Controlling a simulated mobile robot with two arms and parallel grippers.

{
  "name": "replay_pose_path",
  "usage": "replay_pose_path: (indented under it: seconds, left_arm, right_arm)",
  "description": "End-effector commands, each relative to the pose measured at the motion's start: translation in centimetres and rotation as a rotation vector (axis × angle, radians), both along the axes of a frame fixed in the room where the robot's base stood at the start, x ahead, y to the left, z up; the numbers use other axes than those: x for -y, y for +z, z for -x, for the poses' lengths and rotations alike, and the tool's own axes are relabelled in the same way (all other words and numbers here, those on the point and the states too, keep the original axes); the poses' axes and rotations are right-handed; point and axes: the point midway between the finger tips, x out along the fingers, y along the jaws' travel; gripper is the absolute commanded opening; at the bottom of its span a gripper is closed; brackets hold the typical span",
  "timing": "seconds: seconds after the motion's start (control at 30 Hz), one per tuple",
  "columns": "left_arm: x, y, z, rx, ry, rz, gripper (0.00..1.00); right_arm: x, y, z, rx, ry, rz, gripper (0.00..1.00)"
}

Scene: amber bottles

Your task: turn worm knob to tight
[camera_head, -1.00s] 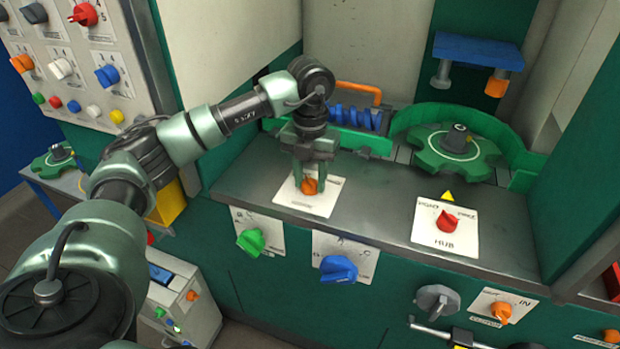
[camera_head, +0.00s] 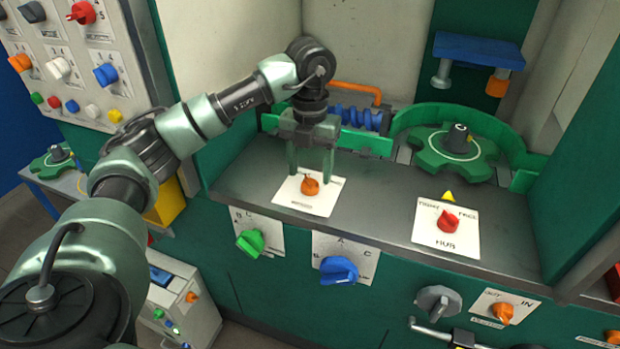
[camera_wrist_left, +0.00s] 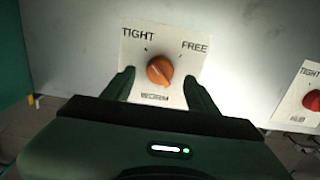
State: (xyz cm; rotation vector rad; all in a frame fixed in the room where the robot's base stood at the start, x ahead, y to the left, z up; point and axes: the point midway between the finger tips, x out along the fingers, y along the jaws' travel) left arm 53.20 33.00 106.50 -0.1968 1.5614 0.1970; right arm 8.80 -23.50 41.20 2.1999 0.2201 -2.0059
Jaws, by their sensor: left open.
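The orange worm knob (camera_head: 310,187) sits on a white plate (camera_head: 309,207) on the grey counter. In the left wrist view the knob (camera_wrist_left: 160,70) is between the words TIGHT, upper left, and FREE, upper right, with WORM below. Its ridge seems to slant from upper left to lower right; which end is the pointer is hard to tell. My left gripper (camera_head: 310,173) is open just above the knob, pointing down. Its fingers (camera_wrist_left: 158,80) stand on either side of the knob, apart from it. My right gripper is not in view.
A red HUB knob (camera_head: 447,221) on its own plate is to the right. Behind stand a blue worm screw (camera_head: 358,117), an orange handle (camera_head: 357,90) and a green star wheel (camera_head: 455,150). Green and blue knobs are on the front panel. The counter between the plates is clear.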

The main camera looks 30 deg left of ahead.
Motion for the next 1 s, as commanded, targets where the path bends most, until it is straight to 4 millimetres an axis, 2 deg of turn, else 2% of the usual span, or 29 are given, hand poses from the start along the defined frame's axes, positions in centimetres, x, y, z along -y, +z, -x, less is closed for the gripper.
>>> replay_pose_path:
  seconds: [0.2, 0.33, 1.0]
  left_arm:
    - [0.1, 3.6, -0.2, 0.003, 0.001, 0.001, 0.59]
    - [0.0, 4.6, -0.1, 0.001, 0.001, 0.002, 0.59]
    - [0.0, 4.8, 0.0, 0.000, 0.001, 0.001, 0.59]
  right_arm:
    - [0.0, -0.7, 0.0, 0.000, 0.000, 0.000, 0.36]
    - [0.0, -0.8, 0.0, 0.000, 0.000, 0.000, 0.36]
    - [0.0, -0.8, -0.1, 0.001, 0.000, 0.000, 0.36]
